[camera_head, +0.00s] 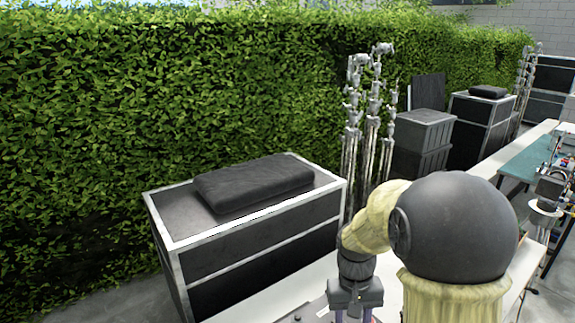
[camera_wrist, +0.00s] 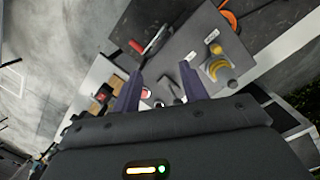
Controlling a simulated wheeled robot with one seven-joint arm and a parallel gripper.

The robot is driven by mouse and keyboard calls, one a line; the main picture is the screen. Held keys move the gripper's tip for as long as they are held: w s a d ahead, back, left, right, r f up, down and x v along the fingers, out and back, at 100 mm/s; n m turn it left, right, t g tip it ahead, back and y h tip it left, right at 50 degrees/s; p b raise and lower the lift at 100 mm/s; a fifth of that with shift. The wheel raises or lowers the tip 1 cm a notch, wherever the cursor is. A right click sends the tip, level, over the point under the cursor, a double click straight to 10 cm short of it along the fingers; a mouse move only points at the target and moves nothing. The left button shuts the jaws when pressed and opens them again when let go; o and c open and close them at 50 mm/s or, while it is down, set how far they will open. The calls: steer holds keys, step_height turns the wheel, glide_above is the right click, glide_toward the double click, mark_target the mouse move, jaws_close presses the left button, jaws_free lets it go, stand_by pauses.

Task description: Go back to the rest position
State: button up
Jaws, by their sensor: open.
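My gripper (camera_wrist: 162,92) is open in the wrist view, with its two dark purple fingers apart and nothing seen between them. It hangs above a table whose top carries a grey board (camera_wrist: 205,58) with small items on it. In the head view my arm reaches down at the lower middle, and the gripper (camera_head: 355,318) is cut off by the bottom edge, so its fingertips are mostly hidden there.
A black case (camera_head: 215,265) with a dark cushion (camera_head: 252,183) stands left of my arm. Metal stands (camera_head: 368,130) and stacked grey crates (camera_head: 423,140) stand behind. A white table (camera_head: 520,150) runs to the right. A hedge (camera_head: 130,90) closes off the back.

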steer(key=s+d+t, duration=0.1)
steer(key=s+t, duration=0.3)
steer(key=s, duration=0.4)
step_height(320, 180, down, 16)
steer(key=b, duration=1.6)
steer(key=shift+w+y+b, duration=0.15)
steer(key=shift+y+b, duration=0.15)
steer(key=shift+b, duration=0.05)
steer(key=shift+d+f, duration=0.1)
